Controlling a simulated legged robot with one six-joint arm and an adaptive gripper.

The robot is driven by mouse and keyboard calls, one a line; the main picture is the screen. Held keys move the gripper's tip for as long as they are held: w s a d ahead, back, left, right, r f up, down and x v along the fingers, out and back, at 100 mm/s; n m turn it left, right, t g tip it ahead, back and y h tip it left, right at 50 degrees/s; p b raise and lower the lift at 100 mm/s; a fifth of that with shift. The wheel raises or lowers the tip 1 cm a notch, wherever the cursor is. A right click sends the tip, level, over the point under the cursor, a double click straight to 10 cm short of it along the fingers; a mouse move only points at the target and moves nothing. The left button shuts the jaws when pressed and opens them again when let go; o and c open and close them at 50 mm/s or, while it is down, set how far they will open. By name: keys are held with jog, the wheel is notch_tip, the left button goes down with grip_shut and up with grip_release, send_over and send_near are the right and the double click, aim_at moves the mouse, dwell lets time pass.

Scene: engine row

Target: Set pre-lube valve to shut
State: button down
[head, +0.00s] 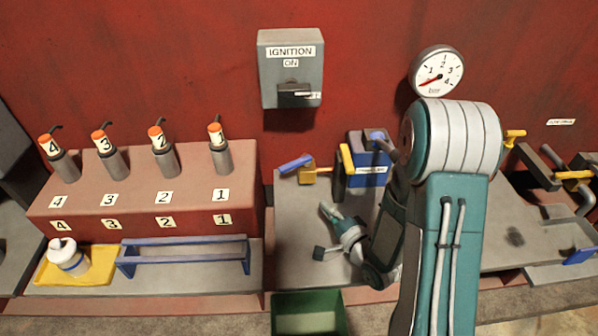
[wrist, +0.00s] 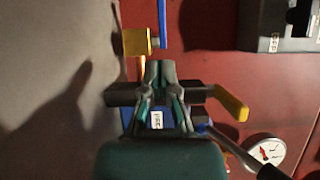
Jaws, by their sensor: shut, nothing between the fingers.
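A blue box (head: 366,181) with a small white label, too small to read for sure, stands at the wall left of my arm. Beside it a yellow lever (head: 347,158) sits on a dark pipe; the lever also shows in the wrist view (wrist: 231,103). Left of it is a brass valve body (head: 308,176) with a blue handle (head: 295,163), also in the wrist view (wrist: 135,41). I cannot tell which is the pre-lube valve. My gripper (head: 323,231) is shut and empty, in front of these valves. In the wrist view its fingers (wrist: 160,68) overlap the dark pipe; contact is unclear.
A pressure gauge (head: 437,71) and an ignition box (head: 290,68) are on the red wall. Numbered injectors stand on a bench at left, above a yellow tray (head: 46,272) and blue rack (head: 185,240). A green bin (head: 308,315) is below. More handles (head: 574,175) are at right.

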aim_at(290, 170)
jog(key=x, duration=1.4)
jog(key=shift+a, duration=0.3)
